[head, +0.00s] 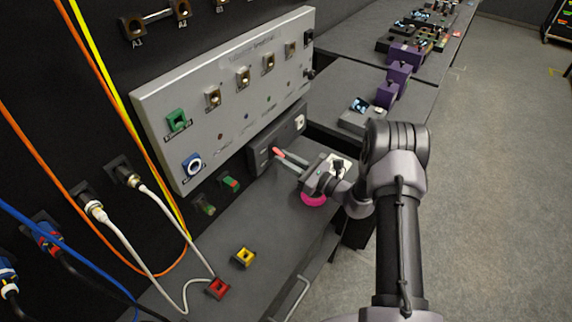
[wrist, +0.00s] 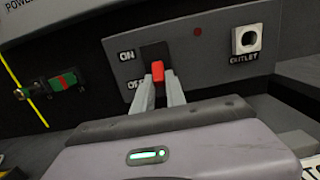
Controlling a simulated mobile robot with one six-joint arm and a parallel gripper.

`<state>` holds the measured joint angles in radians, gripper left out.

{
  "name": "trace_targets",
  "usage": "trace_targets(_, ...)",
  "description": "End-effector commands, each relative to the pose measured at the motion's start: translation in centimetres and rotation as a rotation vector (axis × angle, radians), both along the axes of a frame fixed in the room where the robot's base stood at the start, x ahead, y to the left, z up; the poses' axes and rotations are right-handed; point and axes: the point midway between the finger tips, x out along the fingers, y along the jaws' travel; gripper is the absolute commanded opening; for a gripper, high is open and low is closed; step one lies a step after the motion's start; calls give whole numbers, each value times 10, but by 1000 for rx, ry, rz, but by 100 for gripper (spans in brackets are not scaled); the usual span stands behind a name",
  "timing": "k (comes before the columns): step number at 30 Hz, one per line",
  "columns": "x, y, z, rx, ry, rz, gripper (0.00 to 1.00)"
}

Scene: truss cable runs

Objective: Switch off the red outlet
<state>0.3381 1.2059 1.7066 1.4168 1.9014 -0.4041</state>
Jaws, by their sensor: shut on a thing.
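A grey switch box (head: 262,160) stands against the wall panel on the bench; it fills the upper wrist view (wrist: 215,60). Its red lever (wrist: 158,72) sits in a dark slot marked ON above and OFF below. The lever tip lies nearer the OFF label in the picture, but its exact setting is unclear. My gripper (wrist: 159,88) is shut on the red lever, one finger on each side. In the head view my gripper (head: 287,157) reaches the box from the right. A white socket (wrist: 246,40) labelled OUTLET and a small dark red lamp (wrist: 198,31) are on the box face.
A grey panel (head: 225,95) with several sockets rises behind the bench. A yellow connector (head: 244,258) and a red connector (head: 218,288) lie on the bench at the front. A pink round thing (head: 313,199) is below my wrist. White, orange and blue cables hang at left.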

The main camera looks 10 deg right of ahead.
Motion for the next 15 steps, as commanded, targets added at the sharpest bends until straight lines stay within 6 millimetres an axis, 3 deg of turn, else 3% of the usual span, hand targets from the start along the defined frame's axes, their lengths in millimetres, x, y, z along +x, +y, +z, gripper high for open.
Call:
trace_targets(1,1,1,-10,15,-17,1,0)
trace_targets(13,1,1,-4,42,-42,0,0)
trace_targets(14,1,1,-4,42,-42,0,22)
trace_targets(15,1,1,-4,42,-42,0,30)
